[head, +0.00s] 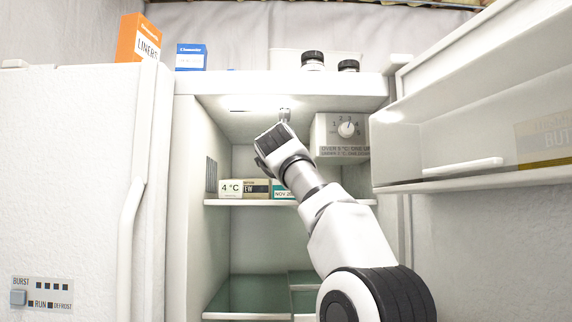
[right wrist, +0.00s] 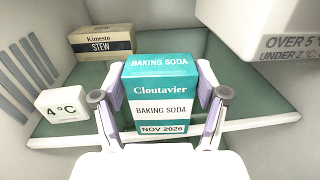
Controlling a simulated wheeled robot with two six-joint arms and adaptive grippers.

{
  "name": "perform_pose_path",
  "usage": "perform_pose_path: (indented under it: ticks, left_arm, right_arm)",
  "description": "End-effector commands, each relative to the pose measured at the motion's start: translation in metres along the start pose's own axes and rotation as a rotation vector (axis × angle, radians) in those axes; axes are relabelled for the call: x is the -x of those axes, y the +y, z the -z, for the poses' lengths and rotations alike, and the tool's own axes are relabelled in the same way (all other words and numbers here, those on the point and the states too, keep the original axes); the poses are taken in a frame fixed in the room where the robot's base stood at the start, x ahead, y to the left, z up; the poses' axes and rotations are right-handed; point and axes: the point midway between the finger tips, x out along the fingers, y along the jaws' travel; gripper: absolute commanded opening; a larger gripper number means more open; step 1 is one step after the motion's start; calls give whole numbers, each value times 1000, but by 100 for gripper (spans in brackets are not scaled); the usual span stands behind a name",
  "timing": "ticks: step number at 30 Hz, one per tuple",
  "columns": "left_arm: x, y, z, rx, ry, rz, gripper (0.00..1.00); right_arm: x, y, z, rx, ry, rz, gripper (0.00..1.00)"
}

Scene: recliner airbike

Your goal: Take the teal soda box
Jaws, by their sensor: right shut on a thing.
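The teal and white baking soda box (right wrist: 160,92) stands upright at the front of the fridge's upper shelf (right wrist: 255,127). In the right wrist view my right gripper (right wrist: 160,90) has one finger on each side of the box and is shut on it. In the head view my right arm reaches into the fridge, and only a small part of the teal box (head: 283,190) shows beside it. The right fingers are mostly hidden there. My left gripper is not in view.
A 4 °C block (right wrist: 62,112) stands left of the box, and a stew box (right wrist: 103,42) stands behind it. A dial housing (head: 341,135) hangs at the upper right. The open fridge door (head: 480,160) borders the right side. Lower bins (head: 245,296) sit below.

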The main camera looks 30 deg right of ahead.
Motion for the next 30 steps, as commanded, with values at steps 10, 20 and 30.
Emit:
perform_pose_path:
  ticks: [10,20,30]
  left_arm:
    - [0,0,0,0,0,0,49]
    - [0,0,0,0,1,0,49]
    - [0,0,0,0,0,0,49]
  right_arm:
    - [-1,0,1,1,3,0,100]
    - [1,0,-1,0,0,0,100]
    - [26,0,-2,2,1,1,100]
